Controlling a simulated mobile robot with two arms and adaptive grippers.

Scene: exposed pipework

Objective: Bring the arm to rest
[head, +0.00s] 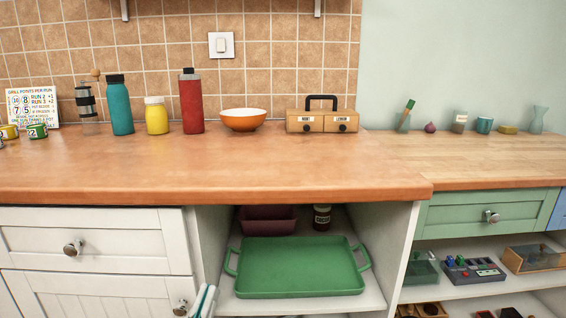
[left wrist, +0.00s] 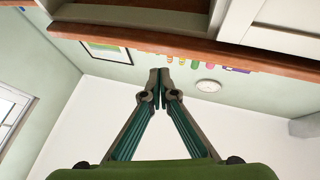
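My left gripper (head: 203,301) shows at the bottom edge of the head view, in front of the white cabinet, low beside the open shelf. Only its tip part is in view there. In the left wrist view its two fingers (left wrist: 160,82) meet at the tips, with nothing seen between them. It is apart from the counter and holds no object that I can see. My right gripper is in neither view.
A green tray (head: 298,267) lies on the open shelf. Drawer knobs (head: 74,247) stick out.

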